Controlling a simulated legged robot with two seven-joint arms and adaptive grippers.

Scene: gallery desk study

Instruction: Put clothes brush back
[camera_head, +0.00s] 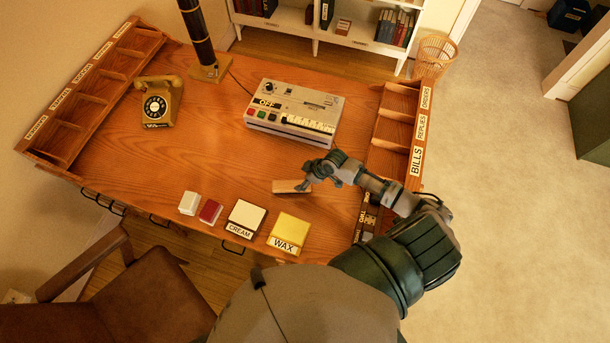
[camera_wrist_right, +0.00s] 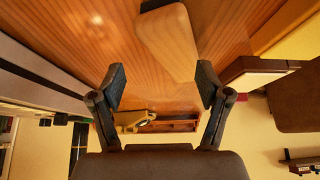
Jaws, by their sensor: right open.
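The clothes brush, a light wooden block (camera_head: 288,186), lies on the desk (camera_head: 200,150) in front of the grey machine. In the right wrist view the brush (camera_wrist_right: 168,42) shows as a smooth pale wooden shape tapering toward me, with a dark part at its far end. My right gripper (camera_head: 308,180) is at the brush's right end. Its jaws (camera_wrist_right: 162,84) are open, one finger on each side of the brush's near end in the picture, with gaps on both sides. Nothing is held. My left gripper is not in view.
The grey machine (camera_head: 296,108) stands behind the gripper. A labelled wooden rack (camera_head: 394,130) lines the right edge, partly hidden by my arm. The cream pad (camera_head: 246,217), yellow wax pad (camera_head: 289,230), and red (camera_head: 210,211) and white (camera_head: 189,203) blocks line the front. The desk's left middle is clear.

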